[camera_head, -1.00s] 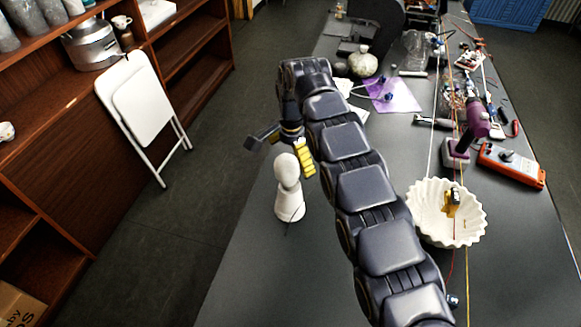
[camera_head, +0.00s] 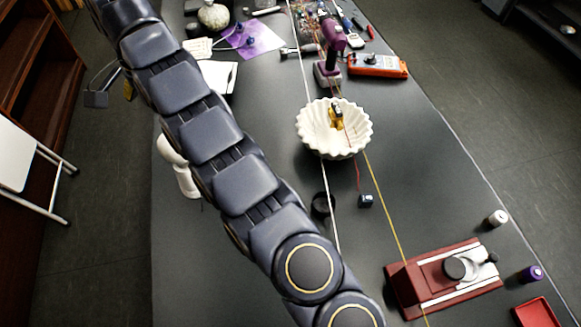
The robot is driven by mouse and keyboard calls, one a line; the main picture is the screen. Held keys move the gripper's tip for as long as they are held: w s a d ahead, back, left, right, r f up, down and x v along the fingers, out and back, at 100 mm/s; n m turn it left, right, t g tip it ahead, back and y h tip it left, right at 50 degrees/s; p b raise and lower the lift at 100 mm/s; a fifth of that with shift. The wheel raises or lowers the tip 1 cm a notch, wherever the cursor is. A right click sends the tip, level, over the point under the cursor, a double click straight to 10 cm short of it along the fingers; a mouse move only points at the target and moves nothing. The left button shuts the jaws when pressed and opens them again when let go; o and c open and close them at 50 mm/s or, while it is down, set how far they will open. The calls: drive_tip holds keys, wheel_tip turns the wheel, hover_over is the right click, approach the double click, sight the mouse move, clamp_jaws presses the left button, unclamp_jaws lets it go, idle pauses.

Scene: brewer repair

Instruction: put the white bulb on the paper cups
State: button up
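The white rounded bulb (camera_head: 169,147) shows at the left side of the table, partly covered by my arm. Directly below it in the picture, the white paper cups (camera_head: 188,183) stand near the table's left edge, also partly covered. The bulb appears to rest on top of the cups; my arm hides part of where they meet. My gripper (camera_head: 113,92) is up and left of the bulb, apart from it. Its dark finger and yellow finger are spread with a gap, and I see nothing held between them. Part of the gripper is behind my arm.
A white fluted bowl (camera_head: 302,128) stands mid-table, with a purple tool (camera_head: 328,70) and orange meter (camera_head: 377,65) behind. A red-based device (camera_head: 410,290) is front right. A white folding chair (camera_head: 14,155) stands left.

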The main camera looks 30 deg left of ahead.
drive_tip(key=w+d+r, duration=0.3)
drive_tip(key=w+d, duration=0.3)
drive_tip(key=d, duration=0.1)
drive_tip(key=w+d+r, duration=0.4)
drive_tip(key=w+d, duration=0.1)
drive_tip(key=d, duration=0.2)
drive_tip(key=w+d+r+m, duration=0.1)
drive_tip(key=d+r, duration=0.2)
drive_tip(key=d, duration=1.5)
drive_tip(key=s+d+g, duration=0.1)
drive_tip(key=s+d, duration=0.3)
drive_tip(key=d, duration=0.3)
drive_tip(key=s+d, duration=0.5)
drive_tip(key=d, duration=0.3)
drive_tip(key=s+d+f, duration=0.2)
drive_tip(key=s+d, duration=0.1)
drive_tip(key=s, duration=0.3)
drive_tip(key=s+d+f, duration=0.3)
drive_tip(key=s, duration=0.3)
drive_tip(key=shift+s+d+f, duration=0.25)
drive_tip(key=shift+s+d, duration=0.05)
